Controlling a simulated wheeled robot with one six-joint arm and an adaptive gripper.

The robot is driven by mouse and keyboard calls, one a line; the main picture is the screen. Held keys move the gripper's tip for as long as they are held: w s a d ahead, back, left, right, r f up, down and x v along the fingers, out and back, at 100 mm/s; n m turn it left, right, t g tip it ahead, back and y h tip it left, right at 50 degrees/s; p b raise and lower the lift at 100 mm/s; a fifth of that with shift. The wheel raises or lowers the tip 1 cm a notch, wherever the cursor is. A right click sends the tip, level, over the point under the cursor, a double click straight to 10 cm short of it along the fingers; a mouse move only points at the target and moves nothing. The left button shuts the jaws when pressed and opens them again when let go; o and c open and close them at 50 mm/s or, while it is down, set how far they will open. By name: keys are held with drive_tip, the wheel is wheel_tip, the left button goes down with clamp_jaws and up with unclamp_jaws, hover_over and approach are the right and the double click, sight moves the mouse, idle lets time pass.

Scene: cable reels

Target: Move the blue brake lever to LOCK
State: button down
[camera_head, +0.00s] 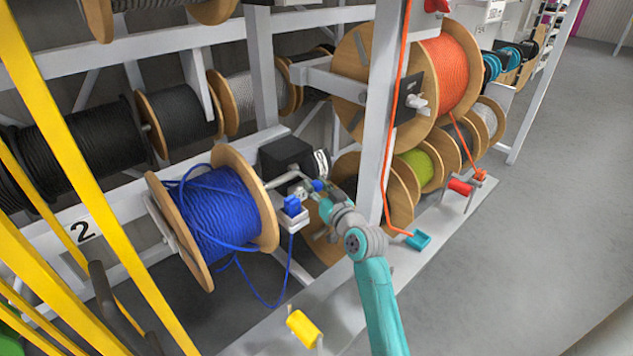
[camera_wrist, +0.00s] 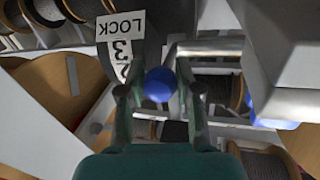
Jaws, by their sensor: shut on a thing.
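The blue brake lever shows a round blue knob between my fingers in the wrist view (camera_wrist: 160,84); in the head view the knob (camera_head: 318,185) is small and partly covered by my gripper (camera_head: 325,194). My gripper is shut on this knob, one finger on each side (camera_wrist: 156,92). A white plate with the word LOCK (camera_wrist: 120,27), upside down in the wrist view, lies up and left of the knob. A black box (camera_head: 285,157) stands behind the lever, beside the blue cable reel (camera_head: 215,215).
A blue block on a white bracket (camera_head: 291,210) is close left of my gripper, with blue cable hanging below. A grey rack post (camera_head: 378,120) and an orange cable (camera_head: 394,130) are close right. Yellow rails (camera_head: 80,180) cross the left. The right floor is clear.

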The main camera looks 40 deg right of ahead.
drive_tip(key=shift+f, duration=0.6)
drive_tip(key=c, duration=0.8)
unclamp_jaws()
drive_tip(key=shift+d, duration=0.1)
drive_tip(key=shift+r, duration=0.1)
drive_tip(key=v, duration=1.2)
